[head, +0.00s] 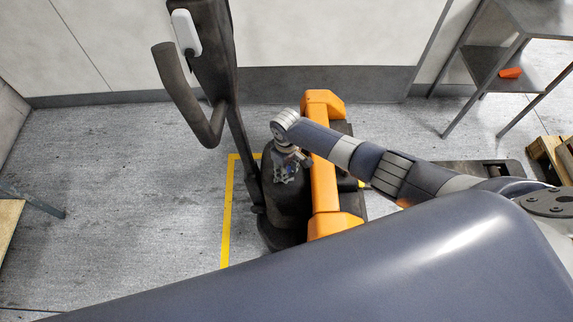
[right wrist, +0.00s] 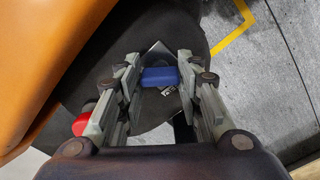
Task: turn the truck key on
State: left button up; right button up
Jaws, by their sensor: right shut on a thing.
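The truck (head: 322,190) stands in the middle of the head view, with a black body, an orange guard bar and a tall dark handle (head: 218,60). My right arm reaches over the orange bar from the right. My right gripper (head: 284,174) is at the top of the black body. In the right wrist view, my right gripper (right wrist: 158,78) is shut on the blue key (right wrist: 160,77), a finger on each side. The key sits over a dark plate with small markings on the black top. How far it is turned I cannot tell. My left gripper is not in view.
A red knob (right wrist: 85,121) is beside the left finger in the right wrist view. A yellow floor line (head: 228,205) runs left of the truck. A metal table (head: 520,35) with an orange item (head: 510,73) stands at the upper right. The left floor is mostly free.

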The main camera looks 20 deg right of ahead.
jog(key=m+p, duration=0.2)
jog(key=m, duration=0.2)
jog(key=shift+a+r+m, duration=0.1)
jog(key=shift+m, duration=0.3)
jog(key=m+p, duration=0.1)
jog(key=m, duration=0.2)
jog(key=shift+m+p, duration=0.55)
jog(key=shift+m, duration=0.55)
jog(key=o, duration=1.1)
jog(key=shift+c, duration=0.2)
